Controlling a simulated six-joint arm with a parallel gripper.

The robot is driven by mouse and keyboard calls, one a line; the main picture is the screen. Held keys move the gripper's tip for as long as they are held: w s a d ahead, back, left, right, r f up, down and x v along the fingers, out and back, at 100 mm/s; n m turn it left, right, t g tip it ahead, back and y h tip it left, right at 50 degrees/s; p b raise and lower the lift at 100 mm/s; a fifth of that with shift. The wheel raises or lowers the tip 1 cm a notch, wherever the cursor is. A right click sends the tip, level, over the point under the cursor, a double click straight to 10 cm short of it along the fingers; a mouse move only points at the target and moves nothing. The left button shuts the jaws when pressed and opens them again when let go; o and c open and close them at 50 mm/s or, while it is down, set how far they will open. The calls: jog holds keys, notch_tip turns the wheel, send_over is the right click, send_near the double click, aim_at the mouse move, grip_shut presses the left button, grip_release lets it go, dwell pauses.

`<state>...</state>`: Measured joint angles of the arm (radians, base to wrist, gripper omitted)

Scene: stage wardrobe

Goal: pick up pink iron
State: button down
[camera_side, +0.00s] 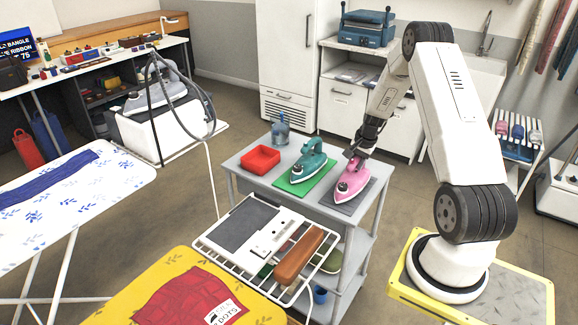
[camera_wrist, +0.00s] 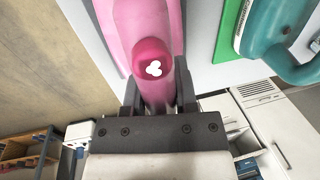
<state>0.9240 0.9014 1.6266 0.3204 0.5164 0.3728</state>
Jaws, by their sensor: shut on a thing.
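The pink iron (camera_side: 351,181) sits on a dark grey mat (camera_side: 372,190) at the right end of the grey cart top. My gripper (camera_side: 357,152) reaches down to the iron's handle from behind. In the wrist view my gripper (camera_wrist: 158,98) has its two dark fingers on either side of the iron's pink handle (camera_wrist: 157,72), shut on it. The iron looks to be still on or just at the mat; I cannot tell whether there is a gap under it. Its sole is hidden.
A teal iron (camera_side: 312,158) stands on a green mat (camera_side: 296,186) just left of the pink one; it also shows in the wrist view (camera_wrist: 285,40). A red tray (camera_side: 260,159) and a blue bottle (camera_side: 280,130) are further left. A white wire rack (camera_side: 225,238) stands in front.

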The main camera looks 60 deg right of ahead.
aim_at(361, 182)
jog(key=shift+r, duration=0.7)
jog(key=s+a+r, duration=0.9)
jog(key=s+r, duration=0.1)
jog(key=r, duration=0.1)
jog(key=shift+s+a+r, duration=0.15)
jog(key=shift+s, duration=0.05)
dwell(0.4)
